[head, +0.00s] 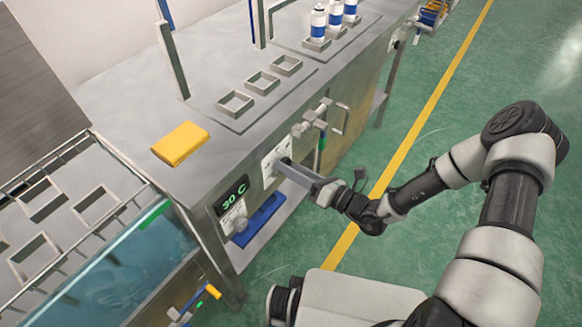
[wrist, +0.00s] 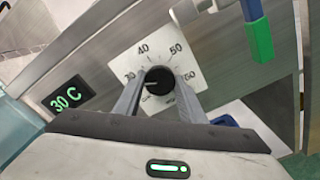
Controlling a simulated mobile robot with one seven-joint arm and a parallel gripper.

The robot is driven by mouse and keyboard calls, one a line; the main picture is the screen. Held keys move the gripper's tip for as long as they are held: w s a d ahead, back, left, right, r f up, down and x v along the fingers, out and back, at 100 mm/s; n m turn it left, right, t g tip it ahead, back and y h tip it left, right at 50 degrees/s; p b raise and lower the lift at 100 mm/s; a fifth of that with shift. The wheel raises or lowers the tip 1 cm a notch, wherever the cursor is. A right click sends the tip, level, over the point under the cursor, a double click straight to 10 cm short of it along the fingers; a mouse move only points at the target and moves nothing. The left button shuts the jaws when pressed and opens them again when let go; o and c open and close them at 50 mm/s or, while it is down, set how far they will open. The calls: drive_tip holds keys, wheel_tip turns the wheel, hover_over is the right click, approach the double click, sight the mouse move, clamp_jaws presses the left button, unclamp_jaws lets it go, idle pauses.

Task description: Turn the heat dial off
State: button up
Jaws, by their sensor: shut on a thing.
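The heat dial (wrist: 158,80) is a round black knob on a white square plate (wrist: 186,62) on the steel front panel. The plate carries the marks 30, 40, 50 and 60, with small text below that I cannot fully read. A pale pointer line on the knob points left, near or just below the 30 mark. My gripper (wrist: 158,86) is shut on the dial, one finger on each side. In the head view my gripper (head: 284,166) reaches the plate (head: 270,174) and hides the knob.
A green display (head: 231,195) reads 30 C left of the plate. A water bath (head: 125,262) stands at left. A pipe with a green-handled valve (wrist: 259,38) is close by at upper right.

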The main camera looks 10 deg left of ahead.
drive_tip(key=n+p, duration=0.4)
drive_tip(key=n, duration=0.7)
drive_tip(key=shift+n, duration=0.3)
idle(0.4)
drive_tip(key=o, duration=1)
drive_tip(key=shift+o, duration=0.2)
drive_tip(key=p+v, duration=0.1)
drive_tip(key=v, duration=1.6)
drive_tip(key=shift+s+d+p, duration=0.2)
drive_tip(key=shift+p, duration=0.1)
